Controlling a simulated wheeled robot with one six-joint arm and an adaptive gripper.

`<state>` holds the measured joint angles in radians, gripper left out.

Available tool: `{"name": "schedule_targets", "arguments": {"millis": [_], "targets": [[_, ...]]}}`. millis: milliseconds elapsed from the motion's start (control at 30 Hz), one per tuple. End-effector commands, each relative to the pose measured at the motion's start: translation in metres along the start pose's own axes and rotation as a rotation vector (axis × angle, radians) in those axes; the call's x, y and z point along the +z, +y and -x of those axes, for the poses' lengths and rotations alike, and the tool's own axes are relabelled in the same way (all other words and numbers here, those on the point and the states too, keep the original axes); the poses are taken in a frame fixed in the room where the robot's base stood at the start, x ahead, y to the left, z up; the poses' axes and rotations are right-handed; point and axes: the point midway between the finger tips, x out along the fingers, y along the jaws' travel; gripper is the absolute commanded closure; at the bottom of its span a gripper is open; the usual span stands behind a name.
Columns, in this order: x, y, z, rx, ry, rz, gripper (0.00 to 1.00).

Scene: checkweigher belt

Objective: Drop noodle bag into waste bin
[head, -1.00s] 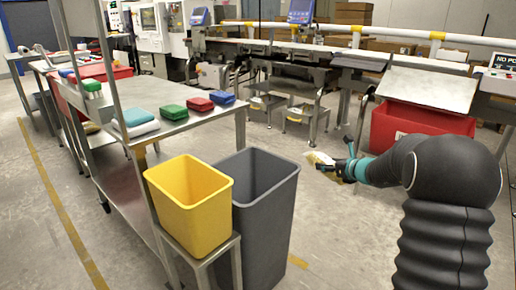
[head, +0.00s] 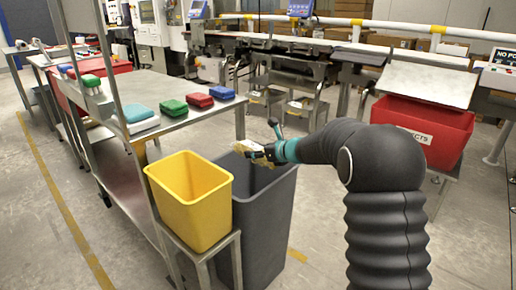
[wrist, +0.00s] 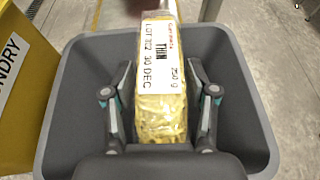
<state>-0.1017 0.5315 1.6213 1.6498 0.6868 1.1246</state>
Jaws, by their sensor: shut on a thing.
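In the head view the noodle bag (head: 247,148) sticks out to the left of my gripper (head: 262,152). The waste bin (head: 262,225) is a tall dark grey bin, open at the top. In the wrist view the bag is over the opening of the waste bin (wrist: 62,130), whose rim surrounds it. The bin's bottom is hidden.
A yellow bin (head: 190,205) stands on a metal stand (head: 222,250) directly left of the grey bin. A steel table (head: 165,125) with coloured packs is behind it. A red bin (head: 425,125) stands at the right, by the belt.

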Motion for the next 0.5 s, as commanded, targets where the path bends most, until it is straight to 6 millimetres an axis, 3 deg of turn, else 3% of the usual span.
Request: {"name": "schedule_targets", "arguments": {"millis": [200,500], "targets": [[-0.025,0.0,-0.01,-0.001,-0.002,0.0,0.89],[-0.037,0.0,-0.015,-0.001,-0.002,0.001,0.89]]}}
